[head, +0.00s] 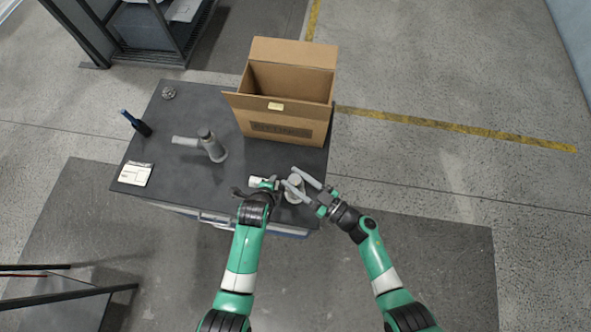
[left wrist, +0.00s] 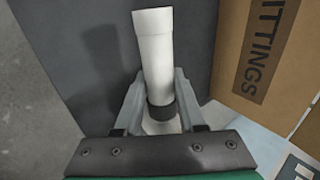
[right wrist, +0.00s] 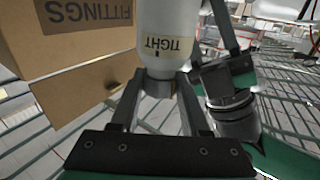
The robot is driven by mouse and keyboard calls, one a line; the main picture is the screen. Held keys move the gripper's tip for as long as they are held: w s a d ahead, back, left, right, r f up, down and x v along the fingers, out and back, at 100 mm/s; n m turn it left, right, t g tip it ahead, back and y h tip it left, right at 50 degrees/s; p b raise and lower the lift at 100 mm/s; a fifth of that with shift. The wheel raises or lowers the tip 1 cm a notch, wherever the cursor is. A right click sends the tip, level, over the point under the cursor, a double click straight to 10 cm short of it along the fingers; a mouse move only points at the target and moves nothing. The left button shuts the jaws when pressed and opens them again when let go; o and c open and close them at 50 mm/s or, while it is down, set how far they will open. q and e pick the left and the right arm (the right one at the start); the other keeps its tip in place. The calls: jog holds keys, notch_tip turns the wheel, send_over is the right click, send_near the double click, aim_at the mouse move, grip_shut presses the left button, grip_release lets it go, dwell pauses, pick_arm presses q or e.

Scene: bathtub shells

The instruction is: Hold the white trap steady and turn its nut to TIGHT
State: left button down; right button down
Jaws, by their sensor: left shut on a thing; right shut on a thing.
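The white trap (head: 296,183) stands near the front right of the dark table. Its pale pipe (left wrist: 155,50) rises between my left fingers in the left wrist view, with a dark band low on it. My left gripper (head: 270,184) is shut on the trap from the left. My right gripper (head: 305,186) reaches in from the right. In the right wrist view its fingers close around the grey-brown nut (right wrist: 157,86), next to the white body (right wrist: 165,40) that bears the word TIGHT, upside down. The nut's far side is hidden.
A cardboard box (head: 285,128) marked FITTINGS stands open behind the trap. A grey trap-like fitting (head: 213,149), a dark bottle (head: 138,126), a white card (head: 136,174) and a small round metal part (head: 168,93) lie further left. The table is clear between them.

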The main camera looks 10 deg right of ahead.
jog(key=shift+w+d+n+g+y, duration=0.15)
jog(key=shift+n+g+y, duration=0.65)
jog(key=shift+g+y, duration=0.1)
jog(key=n+g+y, duration=0.2)
jog(key=g, duration=0.1)
jog(key=shift+f+n, duration=0.2)
jog(key=shift+n, duration=0.1)
jog(key=shift+s+r+n+g+y, duration=0.2)
jog(key=shift+n+g+y, duration=0.1)
jog(key=shift+g+y, duration=0.15)
jog(key=shift+c, duration=1.9)
grip_release()
jog(key=shift+f, duration=0.1)
